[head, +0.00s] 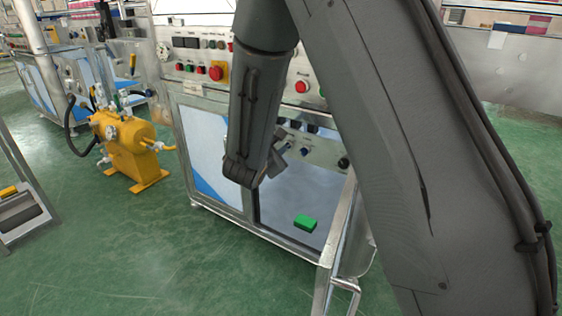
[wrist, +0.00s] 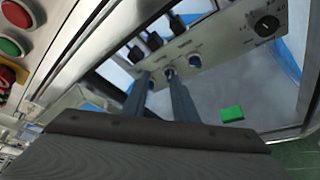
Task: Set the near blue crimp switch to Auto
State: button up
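A lower control panel (head: 325,155) sits inside the open cabinet of the crimping machine and carries small knobs. One blue switch (wrist: 195,62) shows clearly in the wrist view, just right of my right finger; a blue knob (head: 303,152) also shows in the head view. Another small knob (wrist: 168,73) sits at my right fingertip; I cannot tell whether they touch. My gripper (wrist: 158,77) is open, its two fingers apart and pointing at the panel. In the head view its fingers are partly hidden by my arm. The switch labels and settings are too small to read.
A black round knob (wrist: 266,26) is at the panel's right end. A green block (head: 306,223) lies on the cabinet floor. An open door frame (head: 338,245) stands at the right. Red and green buttons (wrist: 13,45) sit on the upper panel. A yellow tank (head: 128,145) stands left.

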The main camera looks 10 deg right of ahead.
jog(key=w+d+f+b, duration=0.4)
jog(key=w+f+b, duration=0.2)
jog(key=w, duration=0.2)
jog(key=shift+f, duration=0.4)
jog(key=shift+w, duration=0.1)
grip_shut()
